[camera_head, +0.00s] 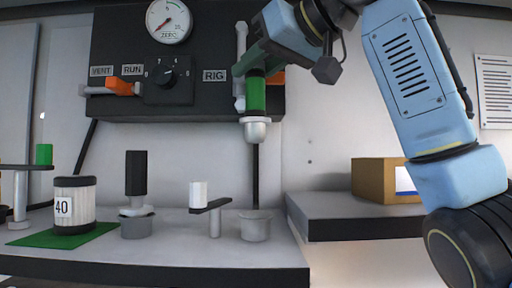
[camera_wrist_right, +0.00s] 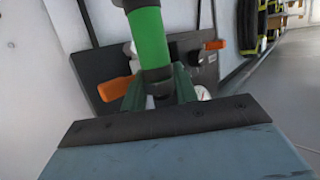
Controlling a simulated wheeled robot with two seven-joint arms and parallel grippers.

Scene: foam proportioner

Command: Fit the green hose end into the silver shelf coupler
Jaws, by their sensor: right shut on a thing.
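The green hose end (camera_head: 256,97) hangs upright with a silver rounded tip (camera_head: 255,130) at its bottom. My right gripper (camera_head: 256,68) is shut on its dark upper part, in front of the wall panel. In the right wrist view the green hose end (camera_wrist_right: 149,40) stands between the fingers (camera_wrist_right: 160,88). A silver-grey cup-shaped coupler (camera_head: 255,226) stands on the shelf almost straight below the tip, with a clear gap between them. The inside of the coupler is hidden at this angle. My left gripper is not in view.
A lever with a white knob (camera_head: 198,195) stands just left of the coupler. Further left are a cup with a black-topped fitting (camera_head: 136,175) and a canister marked 40 (camera_head: 74,205) on a green mat (camera_head: 30,240). A cardboard box (camera_head: 378,181) sits on the right shelf.

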